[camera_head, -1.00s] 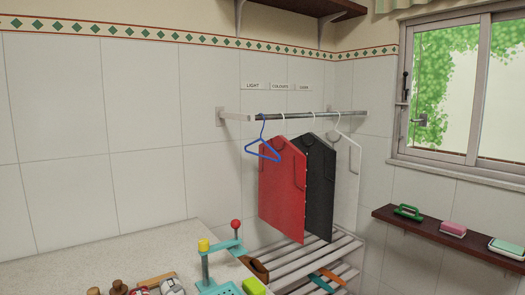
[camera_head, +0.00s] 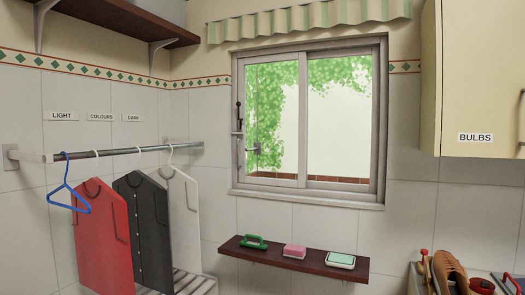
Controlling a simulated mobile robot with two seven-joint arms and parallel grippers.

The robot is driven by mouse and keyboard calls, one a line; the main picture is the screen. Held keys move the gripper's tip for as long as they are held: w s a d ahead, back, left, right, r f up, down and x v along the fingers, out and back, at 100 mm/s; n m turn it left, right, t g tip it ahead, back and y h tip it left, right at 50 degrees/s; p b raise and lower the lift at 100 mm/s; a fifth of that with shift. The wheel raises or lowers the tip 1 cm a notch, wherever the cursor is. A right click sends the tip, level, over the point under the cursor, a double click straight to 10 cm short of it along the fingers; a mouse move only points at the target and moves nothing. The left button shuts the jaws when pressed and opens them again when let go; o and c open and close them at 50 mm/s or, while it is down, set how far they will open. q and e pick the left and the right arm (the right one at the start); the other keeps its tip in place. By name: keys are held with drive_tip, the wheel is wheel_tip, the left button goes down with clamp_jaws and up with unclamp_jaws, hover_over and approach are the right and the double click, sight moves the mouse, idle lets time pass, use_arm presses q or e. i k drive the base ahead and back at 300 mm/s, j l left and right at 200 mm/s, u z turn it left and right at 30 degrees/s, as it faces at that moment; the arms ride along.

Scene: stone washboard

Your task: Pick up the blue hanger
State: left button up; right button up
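The blue hanger (camera_head: 68,188) hangs empty by its hook from the near left part of the metal rail (camera_head: 135,149) on the tiled wall. To its right on the rail hang a red garment (camera_head: 103,240), a black garment (camera_head: 143,225) and a white garment (camera_head: 184,225), each on a white hanger. The red garment hangs close beside the blue hanger. Neither of my grippers shows in the head view.
A dark wooden shelf (camera_head: 290,258) under the window (camera_head: 308,120) holds a green-handled brush (camera_head: 253,242), a pink sponge (camera_head: 294,251) and a green-and-white block (camera_head: 341,260). A cupboard labelled BULBS (camera_head: 474,80) hangs at right. Brown shoes (camera_head: 449,272) stand at lower right. Slats (camera_head: 195,284) lie below the garments.

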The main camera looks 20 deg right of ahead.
sight(78, 196)
drive_tip(key=i+l+z, duration=0.15)
drive_tip(key=i+l, duration=0.15)
drive_tip(key=i, duration=0.2)
drive_tip(key=i+l+z, duration=0.15)
drive_tip(key=i, duration=0.3)
drive_tip(key=i+l+z, duration=0.2)
drive_tip(key=i, duration=0.35)
drive_tip(key=u, duration=1.75)
drive_tip(key=i+l, duration=0.1)
drive_tip(key=l, duration=0.2)
drive_tip(key=i+l+u, duration=0.1)
drive_tip(key=l, duration=0.25)
drive_tip(key=i+l, duration=0.15)
drive_tip(key=l, duration=0.15)
drive_tip(key=u, duration=0.05)
